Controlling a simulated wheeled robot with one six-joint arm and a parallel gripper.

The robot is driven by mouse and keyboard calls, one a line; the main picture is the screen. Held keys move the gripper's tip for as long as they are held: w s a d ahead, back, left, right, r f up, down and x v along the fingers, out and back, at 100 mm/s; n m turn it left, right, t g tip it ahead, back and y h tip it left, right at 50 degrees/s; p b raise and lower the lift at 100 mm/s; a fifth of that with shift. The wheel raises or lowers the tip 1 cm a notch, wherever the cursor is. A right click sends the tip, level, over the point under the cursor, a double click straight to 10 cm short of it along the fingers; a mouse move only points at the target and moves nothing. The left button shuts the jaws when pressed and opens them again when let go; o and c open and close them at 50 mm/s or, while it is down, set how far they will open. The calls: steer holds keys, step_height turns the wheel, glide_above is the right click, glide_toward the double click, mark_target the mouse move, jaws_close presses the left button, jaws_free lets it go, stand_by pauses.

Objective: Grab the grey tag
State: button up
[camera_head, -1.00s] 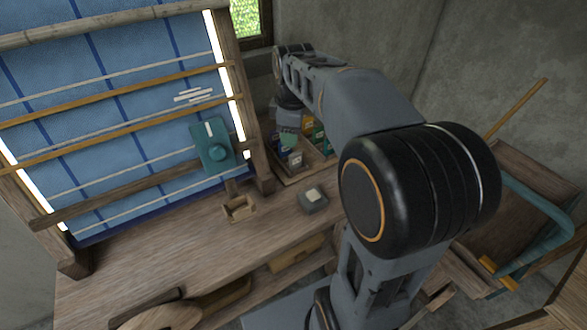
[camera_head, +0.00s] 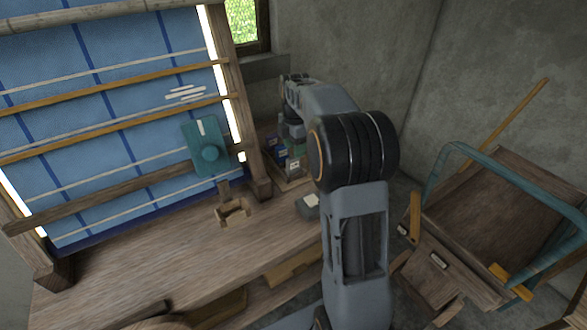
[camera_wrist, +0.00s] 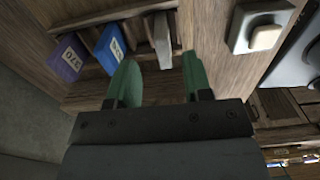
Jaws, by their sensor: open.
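In the wrist view my gripper (camera_wrist: 160,62) is open, with its two green fingers apart. A grey tag (camera_wrist: 162,40) stands edge-on in a wooden rack (camera_wrist: 115,15), just ahead of the gap between the fingers. I cannot tell whether the fingers reach around it. A blue tag (camera_wrist: 110,50) and a purple tag (camera_wrist: 69,58), both with white labels, stand to its left. In the head view my gripper (camera_head: 292,130) is over the rack at the table's back right, partly hidden by my arm.
A grey box with a cream button (camera_wrist: 262,27) sits right of the rack; it also shows in the head view (camera_head: 308,207). A small wooden holder (camera_head: 232,211) stands before the loom (camera_head: 100,115). A wooden cart (camera_head: 510,210) is at right.

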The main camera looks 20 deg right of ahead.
mark_target(295, 161)
steer(key=shift+s+f+b, duration=0.15)
steer(key=shift+f+b, duration=0.3)
steer(key=shift+f, duration=2.45)
steer(key=shift+c, duration=0.4)
jaws_close()
